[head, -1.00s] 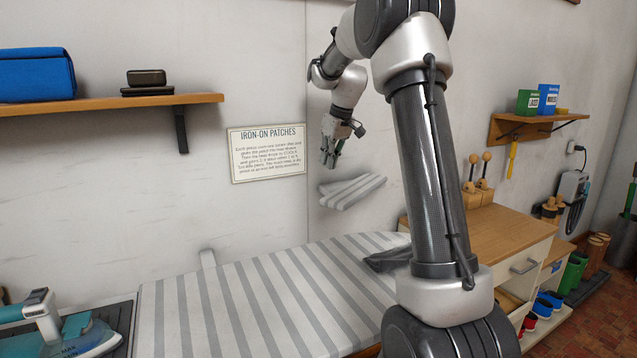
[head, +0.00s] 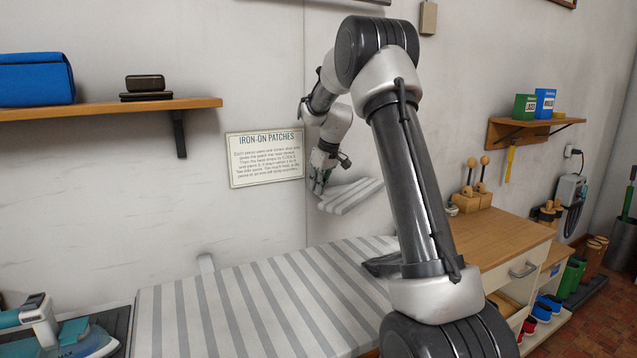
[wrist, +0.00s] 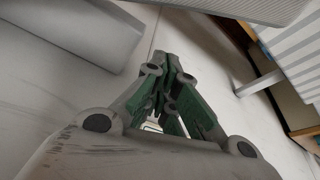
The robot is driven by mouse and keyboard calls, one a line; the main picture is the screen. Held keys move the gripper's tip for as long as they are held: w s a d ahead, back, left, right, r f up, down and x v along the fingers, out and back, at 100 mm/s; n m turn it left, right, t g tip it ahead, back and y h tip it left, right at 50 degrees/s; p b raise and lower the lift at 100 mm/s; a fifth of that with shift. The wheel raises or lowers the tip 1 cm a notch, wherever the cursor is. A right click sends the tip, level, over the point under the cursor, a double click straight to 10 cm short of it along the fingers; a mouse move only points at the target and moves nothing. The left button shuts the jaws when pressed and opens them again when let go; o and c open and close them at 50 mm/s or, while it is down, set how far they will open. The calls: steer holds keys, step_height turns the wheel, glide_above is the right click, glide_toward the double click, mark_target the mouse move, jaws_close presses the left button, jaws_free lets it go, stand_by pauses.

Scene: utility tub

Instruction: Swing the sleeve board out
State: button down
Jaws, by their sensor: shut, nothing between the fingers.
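The sleeve board (head: 352,195) is a small grey-and-white striped board close to the wall, above the far side of the large ironing board (head: 250,300). My gripper (head: 318,189) is at the sleeve board's left end, fingers pointing down. From the head view I cannot tell whether it touches the board. In the wrist view my gripper's green-sided fingers (wrist: 175,65) are together with nothing between them. A plain grey form (wrist: 70,35) at upper left there may be the sleeve board, but I cannot be sure.
An iron-on patches sign (head: 265,157) hangs on the wall just left of my gripper. An iron (head: 85,342) is at lower left. A wooden-topped cabinet (head: 500,240) stands right of the ironing board.

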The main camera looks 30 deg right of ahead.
mark_target(350, 201)
steer(key=shift+s, duration=0.15)
steer(key=s+d+n, duration=0.1)
steer(key=s+n, duration=0.1)
steer(key=s, duration=0.2)
steer(key=s+d+n+g+y, duration=0.1)
steer(key=s+d+n, duration=0.1)
steer(key=s, duration=0.2)
steer(key=s+d+n, duration=0.2)
steer(key=s+n, duration=0.1)
steer(key=s, duration=0.2)
steer(key=shift+y, duration=0.4)
steer(key=s+d+n+g, duration=0.2)
steer(key=s+d+n, duration=0.4)
steer(key=d, duration=0.6)
steer(key=shift+s+y, duration=0.4)
steer(key=shift+s, duration=0.7)
steer(key=shift+d, duration=0.1)
steer(key=shift+r, duration=0.2)
